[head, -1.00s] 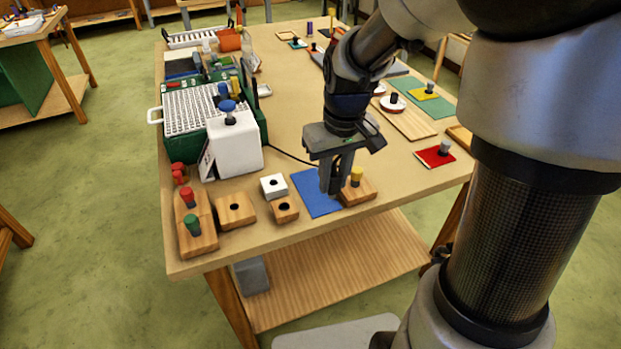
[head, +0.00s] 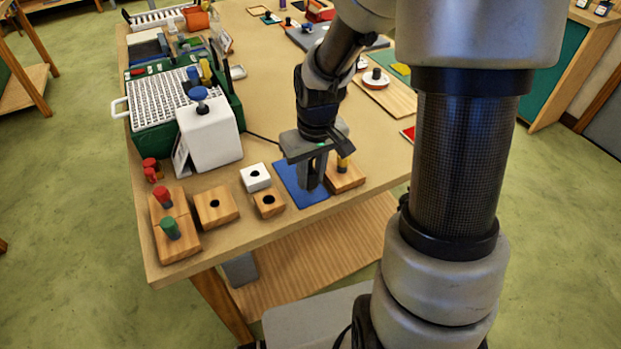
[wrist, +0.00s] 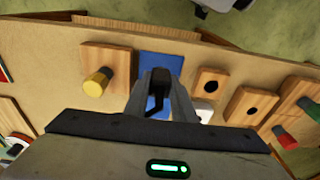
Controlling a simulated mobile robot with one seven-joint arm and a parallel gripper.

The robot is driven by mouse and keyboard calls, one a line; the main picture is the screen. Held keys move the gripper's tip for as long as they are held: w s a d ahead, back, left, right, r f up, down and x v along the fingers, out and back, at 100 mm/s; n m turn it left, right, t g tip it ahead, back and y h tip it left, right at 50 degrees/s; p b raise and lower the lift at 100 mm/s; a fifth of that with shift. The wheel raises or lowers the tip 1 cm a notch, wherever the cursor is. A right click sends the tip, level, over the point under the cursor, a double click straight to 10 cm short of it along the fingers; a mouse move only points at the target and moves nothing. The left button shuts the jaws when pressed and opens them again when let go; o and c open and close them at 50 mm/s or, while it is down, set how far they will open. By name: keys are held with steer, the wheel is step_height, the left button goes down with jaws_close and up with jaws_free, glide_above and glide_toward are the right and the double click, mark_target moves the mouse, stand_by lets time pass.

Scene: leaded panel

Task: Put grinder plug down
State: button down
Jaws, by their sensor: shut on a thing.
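My gripper (head: 311,182) points down over the blue mat (head: 290,179) near the table's front edge. Its fingers are shut on a small dark thing, taken to be the grinder plug (wrist: 156,102), mostly hidden by the fingers in the wrist view. In the head view I cannot make out the plug. The fingertips look low over the mat; I cannot tell whether the plug touches it. A white machine with a blue knob (head: 208,137), perhaps the grinder, stands to the left. A black cord (head: 262,138) runs from behind it toward my gripper.
A wooden block (head: 347,182) with a yellow peg (head: 344,163) stands right beside the mat. To the left are a white holed block (head: 256,178), a small wooden holed block (head: 268,204), a larger one (head: 216,207), and blocks with red and green knobs (head: 170,228).

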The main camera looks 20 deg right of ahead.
steer(key=shift+f, duration=0.65)
steer(key=shift+f, duration=0.15)
steer(key=c, duration=1.5)
jaws_free()
steer(key=r, duration=0.4)
steer(key=s+r+p, duration=0.1)
steer(key=r, duration=0.7)
steer(key=shift+s+d+r+p, duration=0.15)
steer(key=shift+s+p, duration=0.05)
steer(key=shift+p, duration=0.1)
